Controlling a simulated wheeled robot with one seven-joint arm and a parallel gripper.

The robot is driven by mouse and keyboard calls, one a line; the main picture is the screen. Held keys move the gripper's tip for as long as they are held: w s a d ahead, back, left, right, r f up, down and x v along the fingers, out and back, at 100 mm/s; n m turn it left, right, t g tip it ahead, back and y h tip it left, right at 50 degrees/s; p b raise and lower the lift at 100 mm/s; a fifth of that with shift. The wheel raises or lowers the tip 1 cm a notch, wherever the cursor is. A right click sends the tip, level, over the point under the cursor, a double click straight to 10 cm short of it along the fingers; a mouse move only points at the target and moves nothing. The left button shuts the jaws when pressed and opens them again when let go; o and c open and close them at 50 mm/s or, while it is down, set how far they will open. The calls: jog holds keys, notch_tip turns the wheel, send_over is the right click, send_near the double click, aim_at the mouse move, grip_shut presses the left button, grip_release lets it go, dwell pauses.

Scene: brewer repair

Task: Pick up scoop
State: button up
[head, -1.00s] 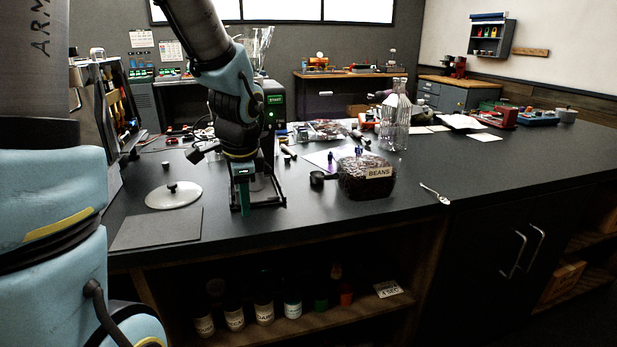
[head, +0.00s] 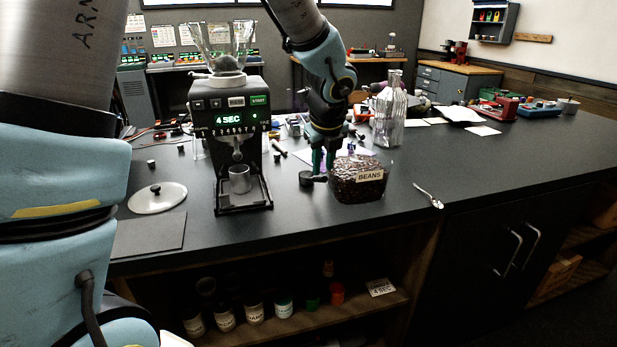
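The scoop (head: 306,178) is small and dark, with its round cup just left of the bean container (head: 359,188). The container is filled with dark beans and labelled "BEANS". My gripper (head: 323,170) points down just above and right of the scoop's cup, at the container's left side. Its two green fingers look apart, with a gap between them. The fingers partly hide the scoop's handle, and I cannot tell whether they touch it.
The grinder (head: 232,130) with a metal cup (head: 239,180) stands to the left. A round lid (head: 157,197) lies further left. A glass carafe (head: 390,115) stands behind the beans. A silver spoon (head: 430,197) lies to the right, where the counter (head: 480,165) is largely clear.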

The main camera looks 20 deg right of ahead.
aim_at(320, 199)
jog(key=x, duration=0.4)
jog(key=shift+f, duration=0.1)
jog(key=shift+w+p+x, duration=0.1)
jog(key=shift+p+x, duration=0.2)
jog(key=shift+x, duration=1.25)
jog(key=shift+w+p+x, duration=0.15)
jog(key=shift+p+x, duration=0.15)
jog(key=shift+x, duration=1.2)
grip_shut()
